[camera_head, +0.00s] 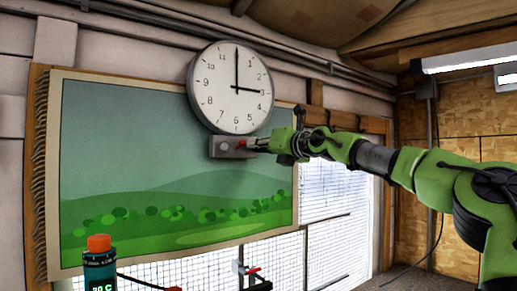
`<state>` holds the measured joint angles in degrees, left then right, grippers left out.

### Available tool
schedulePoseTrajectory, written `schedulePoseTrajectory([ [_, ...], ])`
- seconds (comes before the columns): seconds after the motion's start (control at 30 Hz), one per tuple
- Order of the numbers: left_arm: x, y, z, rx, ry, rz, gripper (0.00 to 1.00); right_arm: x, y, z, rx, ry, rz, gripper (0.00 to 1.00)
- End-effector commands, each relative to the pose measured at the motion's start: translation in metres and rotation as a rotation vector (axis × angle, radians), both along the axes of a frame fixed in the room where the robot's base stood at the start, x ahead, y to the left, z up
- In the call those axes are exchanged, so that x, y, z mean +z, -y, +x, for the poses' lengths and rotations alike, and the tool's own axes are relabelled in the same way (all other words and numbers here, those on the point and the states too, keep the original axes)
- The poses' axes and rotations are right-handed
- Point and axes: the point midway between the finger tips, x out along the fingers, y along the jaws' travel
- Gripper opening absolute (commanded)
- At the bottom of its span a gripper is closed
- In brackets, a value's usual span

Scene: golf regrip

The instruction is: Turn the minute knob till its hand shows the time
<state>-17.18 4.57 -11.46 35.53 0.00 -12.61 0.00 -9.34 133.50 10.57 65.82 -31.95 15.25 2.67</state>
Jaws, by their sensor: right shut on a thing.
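A round white wall clock (215,88) with a grey rim hangs at the upper middle. Its long hand points up at 12 and its shorter hand points right at 3. My left gripper is not in view.
A green landscape hanging (130,150) covers the wall behind the box. A dark bottle-like object with an orange cap (98,242) and a lit display stands at the lower left. A mesh-covered window (335,225) is below and right.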

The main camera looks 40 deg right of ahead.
Motion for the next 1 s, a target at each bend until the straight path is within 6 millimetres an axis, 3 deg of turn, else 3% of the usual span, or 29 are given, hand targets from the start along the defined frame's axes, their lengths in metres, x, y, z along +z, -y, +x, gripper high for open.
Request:
schedulePoseTrajectory([
  [0.47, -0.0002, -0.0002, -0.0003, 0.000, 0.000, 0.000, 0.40, -0.0020, -0.0001, 0.0004, 0.000, -0.003, 0.011, 0.00],
  [0.5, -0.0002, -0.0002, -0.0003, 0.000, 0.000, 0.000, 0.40, -0.0020, -0.0001, 0.0004, 0.000, -0.003, 0.011, 0.28],
  [0.53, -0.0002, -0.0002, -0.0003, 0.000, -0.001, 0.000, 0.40, -0.0020, -0.0001, 0.0004, 0.000, -0.003, 0.011, 0.34],
  [1.0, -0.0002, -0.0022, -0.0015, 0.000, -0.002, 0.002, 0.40, 0.0007, -0.0005, -0.0062, 0.000, 0.001, 0.009, 0.34],
])
